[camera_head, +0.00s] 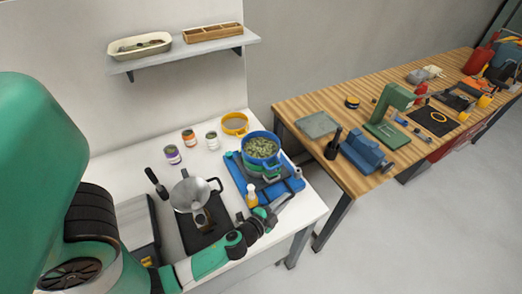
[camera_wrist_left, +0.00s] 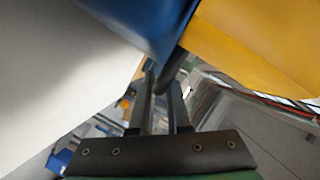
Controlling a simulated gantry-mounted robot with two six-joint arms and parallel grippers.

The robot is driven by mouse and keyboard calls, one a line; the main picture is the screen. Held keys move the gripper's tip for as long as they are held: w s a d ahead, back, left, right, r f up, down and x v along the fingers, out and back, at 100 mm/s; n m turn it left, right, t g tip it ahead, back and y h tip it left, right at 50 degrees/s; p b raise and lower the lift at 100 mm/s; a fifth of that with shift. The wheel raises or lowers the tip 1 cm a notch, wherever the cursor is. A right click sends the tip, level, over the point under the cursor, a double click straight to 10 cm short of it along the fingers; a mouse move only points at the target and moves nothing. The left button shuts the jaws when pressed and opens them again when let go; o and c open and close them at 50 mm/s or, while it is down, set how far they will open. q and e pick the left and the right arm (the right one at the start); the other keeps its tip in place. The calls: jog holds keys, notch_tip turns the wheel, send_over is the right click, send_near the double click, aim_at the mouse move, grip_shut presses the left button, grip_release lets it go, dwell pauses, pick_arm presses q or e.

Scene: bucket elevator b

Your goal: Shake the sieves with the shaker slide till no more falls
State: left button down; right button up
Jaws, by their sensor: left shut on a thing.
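A blue-rimmed round sieve (camera_head: 262,136) full of green bits sits on top of a stack on the blue shaker slide (camera_head: 296,185). My left gripper (camera_head: 284,203) is at the front right of the slide, low beside its edge. In the left wrist view the fingers (camera_wrist_left: 163,90) are close together around a dark handle (camera_wrist_left: 174,68) below a blue body (camera_wrist_left: 150,22). The handle's far end and any lower sieves are mostly hidden. My right gripper is not in view.
A small bottle (camera_head: 251,197) is close to my left wrist. A yellow sieve (camera_head: 235,123) and several jars are behind. A wooden bench (camera_head: 300,100) stands at right.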

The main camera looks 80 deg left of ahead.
pick_arm(q)
jog(key=d+b, duration=0.1)
jog(key=w+d+b, duration=0.1)
jog(key=d, duration=0.1)
jog(key=shift+f, duration=0.15)
jog(key=shift+d, duration=0.35)
jog(key=shift+w+d, duration=0.1)
jog(key=shift+d, duration=0.1)
jog(key=shift+a+r, duration=0.1)
jog(key=shift+r, duration=0.1)
jog(key=a+p, duration=0.1)
jog(key=s+a, duration=0.1)
jog(key=a, duration=0.1)
jog(key=shift+s+a+r+p, duration=0.1)
jog(key=shift+a+p, duration=0.15)
jog(key=shift+p, duration=0.15)
jog(key=shift+a, duration=0.35)
jog(key=shift+d+f, duration=0.1)
jog(key=shift+f, duration=0.1)
